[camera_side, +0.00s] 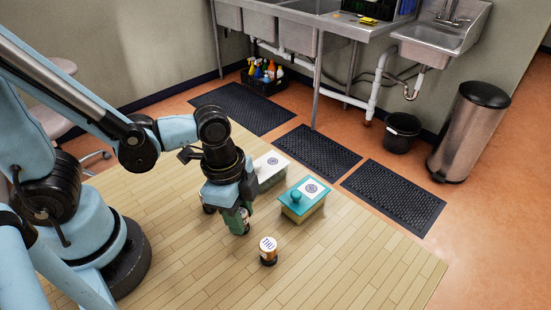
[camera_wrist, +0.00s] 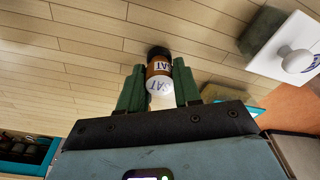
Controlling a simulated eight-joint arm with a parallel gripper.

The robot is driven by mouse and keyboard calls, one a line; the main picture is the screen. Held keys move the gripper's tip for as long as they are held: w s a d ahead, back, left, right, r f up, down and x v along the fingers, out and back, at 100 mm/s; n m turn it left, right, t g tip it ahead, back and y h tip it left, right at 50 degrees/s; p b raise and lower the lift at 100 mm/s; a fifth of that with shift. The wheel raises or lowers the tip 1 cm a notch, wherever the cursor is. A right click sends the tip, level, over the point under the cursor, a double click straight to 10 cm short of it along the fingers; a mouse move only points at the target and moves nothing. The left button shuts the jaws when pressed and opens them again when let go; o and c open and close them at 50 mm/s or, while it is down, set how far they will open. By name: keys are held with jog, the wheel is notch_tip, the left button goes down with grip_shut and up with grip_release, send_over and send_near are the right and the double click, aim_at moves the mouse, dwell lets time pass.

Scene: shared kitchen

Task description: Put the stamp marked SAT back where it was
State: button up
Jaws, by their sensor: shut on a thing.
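My gripper (camera_side: 239,222) is shut on the stamp marked SAT, low over the wooden table (camera_side: 350,262). In the wrist view the stamp (camera_wrist: 159,72) sits between the two green fingers (camera_wrist: 158,90). It has a white end, a brown band with SAT lettering and a black end. In the side view the fingers mostly hide it, and I cannot tell whether it touches the table. A stamp marked THU (camera_side: 268,250) stands upright on the table, right of and nearer the camera than my gripper.
A teal-lidded box (camera_side: 292,210) with a round knob stands right of my gripper. A white-lidded box (camera_side: 270,162) is behind it, also in the wrist view (camera_wrist: 283,60). A small dark object (camera_side: 208,208) is partly hidden left of my gripper. The table's front right is clear.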

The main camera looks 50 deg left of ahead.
jog(key=shift+f, duration=0.1)
jog(key=o, duration=1.1)
jog(key=shift+a+r, duration=0.6)
jog(key=shift+r, duration=5.35)
jog(key=w+a+n+t, duration=0.2)
jog(key=a+n, duration=0.1)
jog(key=n, duration=0.1)
jog(key=w+a+n+t, duration=0.2)
jog(key=a+n, duration=0.1)
jog(key=n, duration=0.1)
jog(key=w+a+n+t+y, duration=0.1)
jog(key=w+a+n+t, duration=0.1)
jog(key=a+n, duration=0.1)
jog(key=shift+w+a+n+t, duration=0.1)
jog(key=shift+a+n+t, duration=0.25)
jog(key=shift+n, duration=0.45)
